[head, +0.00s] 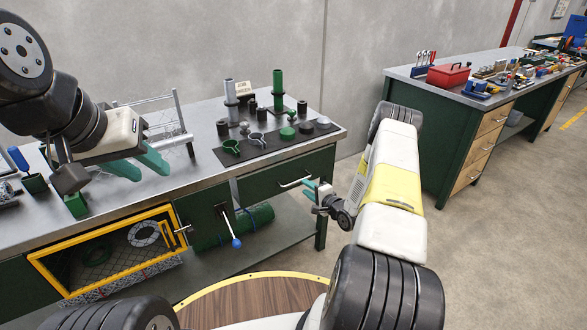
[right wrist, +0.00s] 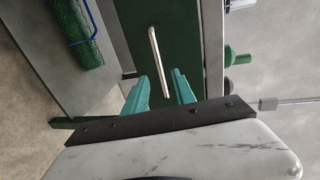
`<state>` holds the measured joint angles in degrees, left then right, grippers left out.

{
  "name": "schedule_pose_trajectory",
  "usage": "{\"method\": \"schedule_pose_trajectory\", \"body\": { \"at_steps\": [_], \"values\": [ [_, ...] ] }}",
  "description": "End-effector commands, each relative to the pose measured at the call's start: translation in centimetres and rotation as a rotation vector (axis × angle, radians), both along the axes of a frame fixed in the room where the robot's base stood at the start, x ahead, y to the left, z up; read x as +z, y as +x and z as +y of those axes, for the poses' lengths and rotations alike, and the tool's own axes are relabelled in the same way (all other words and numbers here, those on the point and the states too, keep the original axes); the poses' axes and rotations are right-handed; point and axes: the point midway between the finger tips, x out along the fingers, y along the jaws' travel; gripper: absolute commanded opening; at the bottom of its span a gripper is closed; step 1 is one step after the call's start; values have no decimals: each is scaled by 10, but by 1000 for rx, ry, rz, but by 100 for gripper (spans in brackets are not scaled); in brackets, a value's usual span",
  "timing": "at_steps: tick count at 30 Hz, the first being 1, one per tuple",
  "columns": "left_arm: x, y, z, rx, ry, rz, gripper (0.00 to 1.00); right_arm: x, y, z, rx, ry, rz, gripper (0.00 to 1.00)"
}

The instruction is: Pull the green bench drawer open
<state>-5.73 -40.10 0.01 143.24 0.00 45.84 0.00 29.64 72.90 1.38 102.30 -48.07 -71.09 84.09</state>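The green bench drawer (head: 262,183) is at the right end of the near workbench, with its front flush under the top. Its silver bar handle (head: 295,182) also shows in the right wrist view (right wrist: 158,60). My right gripper (head: 314,187) is just in front of the drawer's right part. In the right wrist view its teal fingers (right wrist: 160,90) are apart, with the handle's lower end between them in the picture; contact cannot be told. My left gripper (head: 142,167) is open and empty above the left part of the bench top.
A dark mat (head: 262,148) on the bench holds several green and grey parts. Below are a yellow-framed mesh door (head: 105,255), a lever with a blue knob (head: 236,243) and a green mesh roll (head: 250,220). A second bench (head: 440,135) stands at right, with open floor before it.

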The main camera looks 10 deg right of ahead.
Motion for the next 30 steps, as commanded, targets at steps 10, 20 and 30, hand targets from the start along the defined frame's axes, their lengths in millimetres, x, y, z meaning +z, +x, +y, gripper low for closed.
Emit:
{"method": "schedule_pose_trajectory", "body": {
  "at_steps": [10,20,30],
  "values": [
    [0,0,0,0,0,0,36,-10,47,19,3,-2,-1,32],
    [0,0,0,0,0,0,36,-15,69,26,0,-1,1,32],
    [0,0,0,0,0,0,36,-15,69,25,0,-2,0,2]
  ]
}}
